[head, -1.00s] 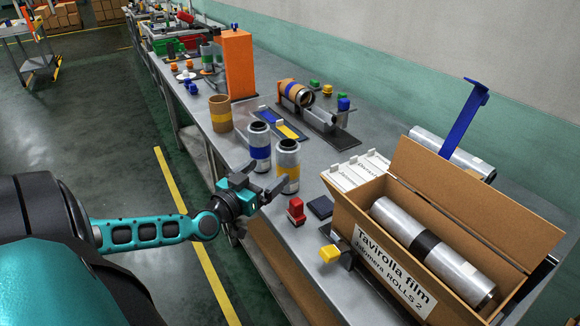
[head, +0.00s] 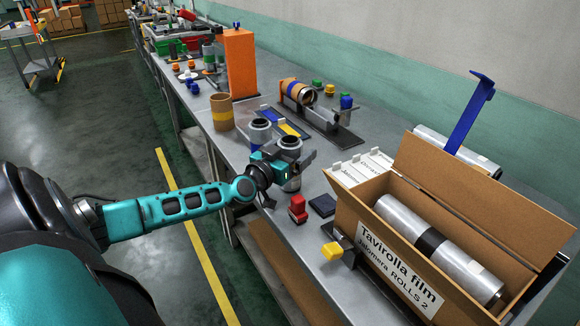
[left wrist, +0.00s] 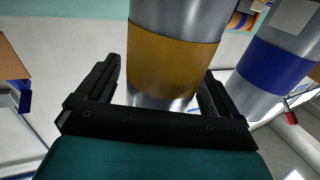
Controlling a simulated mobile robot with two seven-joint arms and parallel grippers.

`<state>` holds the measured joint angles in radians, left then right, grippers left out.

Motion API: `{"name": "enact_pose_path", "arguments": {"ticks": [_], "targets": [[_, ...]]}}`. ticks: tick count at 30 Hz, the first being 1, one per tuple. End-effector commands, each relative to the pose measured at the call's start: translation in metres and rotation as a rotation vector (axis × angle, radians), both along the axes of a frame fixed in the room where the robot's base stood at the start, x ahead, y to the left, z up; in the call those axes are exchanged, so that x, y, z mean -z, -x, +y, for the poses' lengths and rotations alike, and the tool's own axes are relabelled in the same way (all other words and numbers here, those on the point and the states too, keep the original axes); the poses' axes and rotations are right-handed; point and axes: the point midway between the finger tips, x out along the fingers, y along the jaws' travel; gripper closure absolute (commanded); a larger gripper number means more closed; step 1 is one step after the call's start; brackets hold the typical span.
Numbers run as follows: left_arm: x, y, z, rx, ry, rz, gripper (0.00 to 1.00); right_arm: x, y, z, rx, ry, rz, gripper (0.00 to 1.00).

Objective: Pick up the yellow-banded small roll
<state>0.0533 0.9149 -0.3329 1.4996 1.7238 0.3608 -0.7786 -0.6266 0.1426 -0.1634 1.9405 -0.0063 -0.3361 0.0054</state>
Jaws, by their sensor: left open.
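The yellow-banded small roll (head: 290,148) stands upright on the grey bench in the head view, its yellow band hidden there behind my left gripper (head: 283,163). In the left wrist view the yellow-banded roll (left wrist: 172,55) stands between the two black fingers of my left gripper (left wrist: 165,95). The gripper is open, one finger on each side of the roll, with gaps showing beside it. The blue-banded small roll (head: 260,133) stands just behind it, partly hidden. It also shows in the left wrist view (left wrist: 272,65) close to the outside of the right finger. My right gripper is not in view.
A cardboard box (head: 345,212) with a large silver roll stands at the right. A cardboard tube (head: 221,112) stands further left, before an orange block (head: 239,62).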

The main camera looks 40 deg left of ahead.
Motion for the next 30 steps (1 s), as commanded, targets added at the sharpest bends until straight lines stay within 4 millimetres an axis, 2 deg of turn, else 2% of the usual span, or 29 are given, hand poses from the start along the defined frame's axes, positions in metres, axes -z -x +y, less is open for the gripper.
{"name": "enact_pose_path", "arguments": {"ticks": [3, 11, 30], "targets": [[0.0005, -0.0071, 0.0008, 0.000, -0.001, 0.000, 0.06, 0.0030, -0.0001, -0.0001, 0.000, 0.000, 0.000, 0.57], [0.0000, -0.0082, 0.0006, 0.001, 0.000, 0.001, 0.06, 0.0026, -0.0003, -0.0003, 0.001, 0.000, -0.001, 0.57], [0.0000, -0.0079, 0.0008, 0.001, 0.000, 0.000, 0.66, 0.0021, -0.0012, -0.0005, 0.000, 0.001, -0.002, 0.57]]}}
